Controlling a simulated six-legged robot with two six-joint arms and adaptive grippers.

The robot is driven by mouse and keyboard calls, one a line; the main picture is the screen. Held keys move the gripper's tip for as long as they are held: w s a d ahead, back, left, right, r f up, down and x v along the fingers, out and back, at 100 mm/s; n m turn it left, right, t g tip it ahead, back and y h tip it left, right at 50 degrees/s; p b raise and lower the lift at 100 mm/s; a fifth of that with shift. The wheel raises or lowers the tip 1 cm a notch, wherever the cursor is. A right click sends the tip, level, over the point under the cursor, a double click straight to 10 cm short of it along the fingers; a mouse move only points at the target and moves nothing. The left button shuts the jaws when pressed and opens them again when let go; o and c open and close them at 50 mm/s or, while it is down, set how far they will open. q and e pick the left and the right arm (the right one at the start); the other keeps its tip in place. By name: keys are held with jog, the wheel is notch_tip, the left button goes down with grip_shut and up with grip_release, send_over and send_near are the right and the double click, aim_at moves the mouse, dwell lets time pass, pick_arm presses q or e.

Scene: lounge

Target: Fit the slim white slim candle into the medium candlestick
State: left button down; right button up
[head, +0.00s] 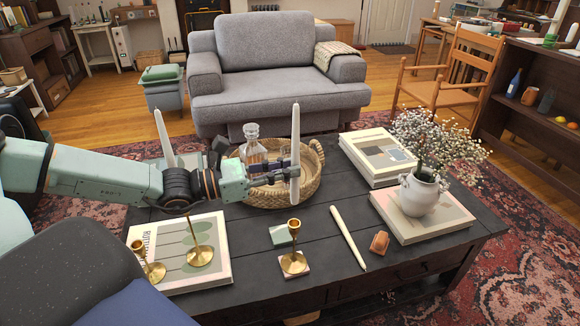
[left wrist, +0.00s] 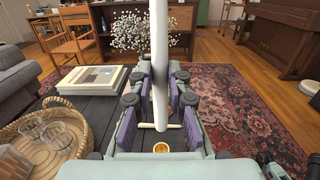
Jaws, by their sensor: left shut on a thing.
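My left gripper (head: 284,176) is shut on a slim white candle (head: 295,135), holding it upright above the table. The candle also stands between the fingers in the left wrist view (left wrist: 158,50). A brass candlestick (head: 294,262) stands on a pink coaster below the candle's lower end, clearly apart from it. Its gold cup (left wrist: 161,147) shows below the candle in the left wrist view. Two more brass candlesticks stand at the left, one on a book (head: 200,256) and a shorter-looking one at its edge (head: 154,271).
A cream candle (head: 348,238) lies right of the candlestick, beside a small brown object (head: 379,242). A wicker tray (head: 315,172) with glassware is behind the gripper. A white vase (head: 419,195) stands on books at right. Another white candle (head: 163,135) rises behind my arm.

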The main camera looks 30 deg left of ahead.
pick_arm(q)
jog(key=shift+f, duration=0.3)
jog(key=shift+f+b, duration=2.7)
jog(key=shift+b, duration=0.2)
jog(key=shift+f+b, duration=1.7)
jog(key=shift+b, duration=0.05)
jog(key=c, duration=1.2)
grip_release()
jog(key=p+v, duration=0.6)
jog(key=shift+p, duration=0.4)
